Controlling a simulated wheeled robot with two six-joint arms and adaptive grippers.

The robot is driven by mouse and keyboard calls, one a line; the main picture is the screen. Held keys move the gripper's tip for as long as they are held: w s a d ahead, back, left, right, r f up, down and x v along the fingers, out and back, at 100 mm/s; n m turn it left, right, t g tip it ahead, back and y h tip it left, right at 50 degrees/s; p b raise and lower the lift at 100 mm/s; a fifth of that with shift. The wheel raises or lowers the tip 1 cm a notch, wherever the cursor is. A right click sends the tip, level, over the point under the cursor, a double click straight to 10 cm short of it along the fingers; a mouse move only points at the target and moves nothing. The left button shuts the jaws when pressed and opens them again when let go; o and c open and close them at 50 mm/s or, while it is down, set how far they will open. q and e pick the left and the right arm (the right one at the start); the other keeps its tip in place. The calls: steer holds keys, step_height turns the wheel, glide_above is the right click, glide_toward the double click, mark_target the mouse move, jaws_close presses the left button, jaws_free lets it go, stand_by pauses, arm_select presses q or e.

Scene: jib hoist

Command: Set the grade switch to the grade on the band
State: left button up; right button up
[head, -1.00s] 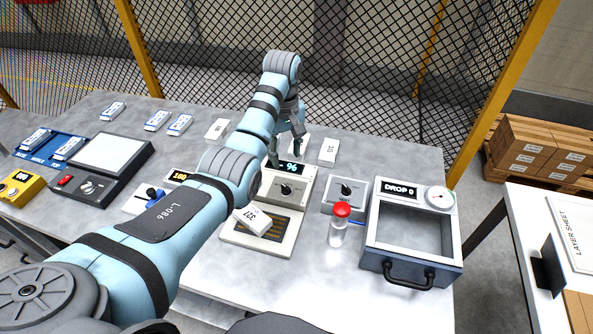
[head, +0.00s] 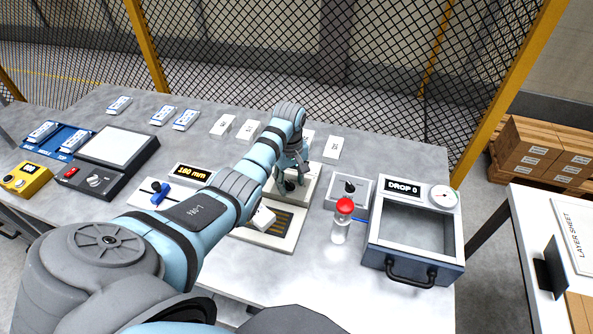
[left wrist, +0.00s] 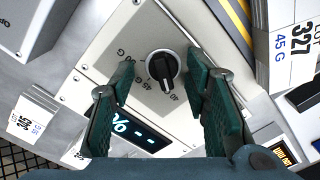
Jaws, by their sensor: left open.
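The grade switch is a black knob (left wrist: 162,66) on a pale panel (left wrist: 95,55), with "45 G" and "40" printed around it in the left wrist view. I cannot tell exactly which mark its white line meets. A white block (left wrist: 288,45) carries a band reading "327" and "45 G". In the head view this block (head: 263,217) lies on the striped plate, partly behind my arm. My left gripper (head: 288,183) is over the knob. In the left wrist view its open fingers (left wrist: 163,82) stand on either side of the knob, apart from it. My right gripper is out of view.
A dark display (left wrist: 135,132) shows "%" and dashes beside the knob. Several white blocks (head: 222,126) lie behind. A wire fence closes the back.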

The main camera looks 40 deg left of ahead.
arm_select(q)
steer(key=shift+s+r, duration=0.2)
steer(key=shift+s, duration=0.15)
steer(key=shift+c, duration=1.2)
steer(key=shift+w+f, duration=0.1)
jaws_close()
steer(key=shift+d, duration=0.1)
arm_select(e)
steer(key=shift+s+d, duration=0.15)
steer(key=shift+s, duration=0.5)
arm_select(q)
steer(key=shift+m, duration=0.3)
steer(key=m, duration=1.1)
